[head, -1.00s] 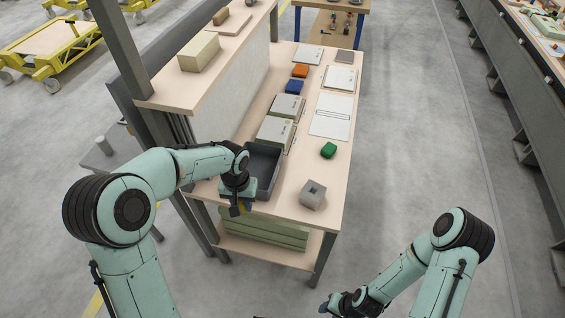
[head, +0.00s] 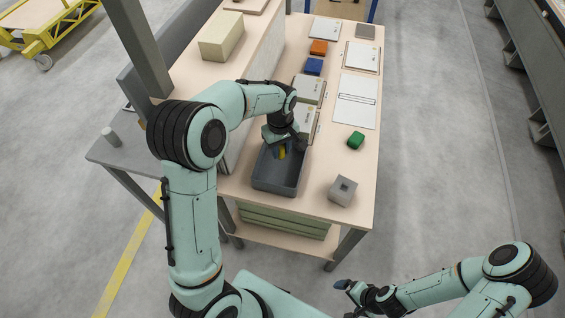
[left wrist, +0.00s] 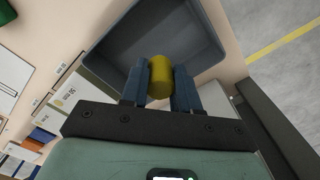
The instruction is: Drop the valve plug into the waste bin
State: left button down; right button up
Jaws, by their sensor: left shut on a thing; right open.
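The valve plug is a yellow cylinder (left wrist: 160,78), clasped between the two blue fingers of my left gripper (left wrist: 160,88) in the left wrist view. In the head view the plug (head: 282,154) shows small below the gripper (head: 281,148). The waste bin, a dark grey open box (head: 275,188), stands on the table's near left part. My left gripper is above the bin's far part; the exact height is hard to tell. The bin (left wrist: 130,45) also shows beyond the fingertips in the wrist view and looks empty where visible. My right gripper (head: 345,287) is open, low, off the table's near side.
A grey block with a square hole (head: 343,190) and a green block (head: 356,140) stand right of the bin. Grey boxes (head: 309,90), a blue block (head: 313,66) and an orange block (head: 319,47) lie farther back. A raised shelf (head: 190,82) borders the left side.

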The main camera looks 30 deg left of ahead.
aim_at(280, 158)
pick_arm(q)
jog(key=shift+a+n, duration=0.25)
jog(key=shift+n, duration=0.15)
jog(key=shift+f, duration=0.2)
jog(key=shift+f+b, duration=1.1)
jog(key=shift+f, duration=1.6)
pick_arm(e)
jog(key=s+f, duration=0.3)
jog(key=shift+s, duration=0.15)
pick_arm(q)
jog(key=c, duration=0.8)
grip_release()
jog(key=shift+o, duration=0.2)
jog(key=shift+r, duration=0.1)
notch_tip(280, 158, up, 13)
jog(key=shift+r+p, duration=0.15)
jog(key=shift+p, duration=0.35)
pick_arm(e)
jog(key=shift+w+r, duration=0.6)
